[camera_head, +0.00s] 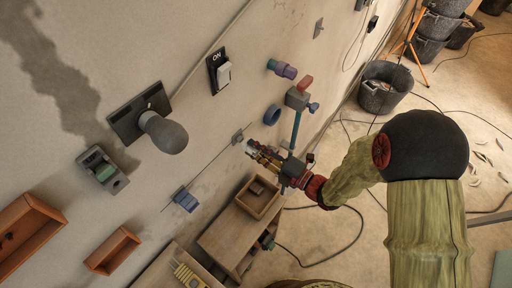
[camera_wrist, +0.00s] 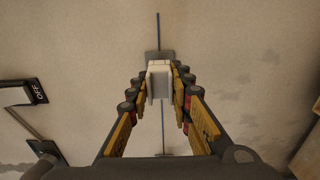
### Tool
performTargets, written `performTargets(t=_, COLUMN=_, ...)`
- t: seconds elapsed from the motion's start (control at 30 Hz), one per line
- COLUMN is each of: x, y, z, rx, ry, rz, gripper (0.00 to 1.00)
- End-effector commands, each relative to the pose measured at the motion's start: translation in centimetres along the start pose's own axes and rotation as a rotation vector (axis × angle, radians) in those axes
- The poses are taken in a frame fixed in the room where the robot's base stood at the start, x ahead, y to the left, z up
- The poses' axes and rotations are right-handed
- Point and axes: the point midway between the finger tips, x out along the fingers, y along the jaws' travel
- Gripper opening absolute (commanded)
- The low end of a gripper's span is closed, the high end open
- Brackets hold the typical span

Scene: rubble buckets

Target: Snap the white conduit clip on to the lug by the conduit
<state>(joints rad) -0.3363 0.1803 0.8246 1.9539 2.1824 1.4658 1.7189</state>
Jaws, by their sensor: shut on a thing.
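My gripper (camera_head: 262,154) is at the wall, shut on the white conduit clip (camera_wrist: 160,68). In the wrist view the clip sits between the two fingertips (camera_wrist: 161,80), its open channel visible. A grey lug plate (camera_wrist: 153,54) shows just beyond the clip, partly covered by it. The thin conduit (camera_wrist: 158,28) runs up and down behind the clip. In the head view the lug (camera_head: 237,137) is on the wall, a little up and left of my fingertips, with the conduit (camera_head: 207,164) slanting past it. I cannot tell whether clip and lug touch.
A blue block (camera_head: 186,201) sits at the conduit's lower end. A wooden box (camera_head: 257,197) stands on a bench below my gripper. A switch (camera_head: 222,73) is further up left.

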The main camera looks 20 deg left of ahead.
Motion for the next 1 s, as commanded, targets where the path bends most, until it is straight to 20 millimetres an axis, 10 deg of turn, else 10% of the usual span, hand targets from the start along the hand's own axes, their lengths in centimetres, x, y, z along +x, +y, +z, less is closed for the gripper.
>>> performTargets(t=1.0, x=2.8, y=0.0, z=-0.1, rx=0.001, ry=0.001, rz=0.0, gripper=0.0)
